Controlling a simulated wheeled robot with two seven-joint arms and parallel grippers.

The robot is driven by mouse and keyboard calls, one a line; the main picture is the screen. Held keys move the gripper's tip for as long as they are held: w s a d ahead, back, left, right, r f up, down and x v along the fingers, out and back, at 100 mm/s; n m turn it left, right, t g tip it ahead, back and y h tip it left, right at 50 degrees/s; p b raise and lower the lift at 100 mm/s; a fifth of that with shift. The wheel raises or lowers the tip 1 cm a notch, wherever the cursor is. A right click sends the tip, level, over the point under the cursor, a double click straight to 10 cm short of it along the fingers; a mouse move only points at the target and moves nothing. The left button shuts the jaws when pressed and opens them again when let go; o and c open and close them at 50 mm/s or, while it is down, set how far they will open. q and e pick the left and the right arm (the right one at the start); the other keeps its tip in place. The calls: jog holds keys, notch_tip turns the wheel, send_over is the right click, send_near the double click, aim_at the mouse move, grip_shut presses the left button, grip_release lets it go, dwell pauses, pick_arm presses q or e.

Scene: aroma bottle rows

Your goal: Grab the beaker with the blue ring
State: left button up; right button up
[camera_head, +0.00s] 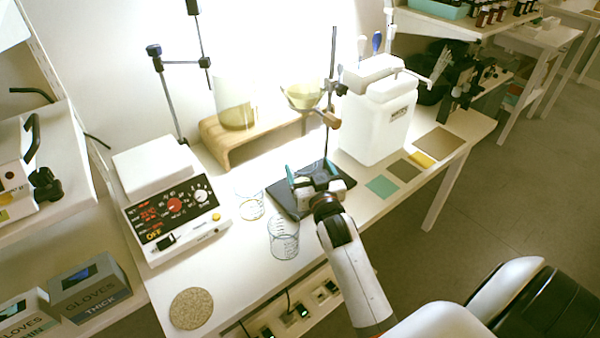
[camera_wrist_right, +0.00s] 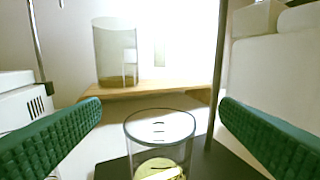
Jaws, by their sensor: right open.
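Two clear glass beakers stand on the white bench in the head view. The nearer beaker (camera_head: 284,240) has a dark bluish rim; the farther, smaller one (camera_head: 250,207) shows yellow low down. My right gripper (camera_head: 312,170) is open above the black stand base (camera_head: 284,197), right of both. In the right wrist view, a clear beaker (camera_wrist_right: 160,140) with a grey-blue rim and yellow at its bottom stands ahead, between the lines of the spread green fingers (camera_wrist_right: 160,118), not gripped. I cannot tell whether it is one of those two. My left gripper is out of view.
A hotplate device (camera_head: 170,200) stands at left and a wooden riser (camera_head: 230,150) with a large glass jar (camera_head: 237,103) behind. A stand rod (camera_head: 331,80) holds a funnel (camera_head: 303,97). A white canister (camera_head: 378,120) stands right. A cork mat (camera_head: 191,308) lies front left.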

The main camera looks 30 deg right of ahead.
send_near(300, 166)
jog(key=shift+w+d+r+b, duration=0.15)
jog(key=shift+w+d+b, duration=0.1)
jog(key=shift+w+b, duration=0.2)
jog(key=shift+w+d+f, duration=0.2)
jog(key=shift+w+f, duration=0.15)
jog(key=shift+w, duration=0.4)
jog(key=shift+w+d, duration=0.15)
jog(key=shift+w, duration=0.35)
jog(key=x, duration=0.5)
jog(key=shift+w, duration=0.15)
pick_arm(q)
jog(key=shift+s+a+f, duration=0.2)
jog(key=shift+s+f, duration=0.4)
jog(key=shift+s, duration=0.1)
pick_arm(e)
jog(key=shift+c, duration=0.6)
jog(key=c, duration=1)
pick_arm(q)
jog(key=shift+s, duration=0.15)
pick_arm(e)
jog(key=shift+c, duration=0.2)
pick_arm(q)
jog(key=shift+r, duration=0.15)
pick_arm(e)
jog(key=shift+r, duration=0.15)
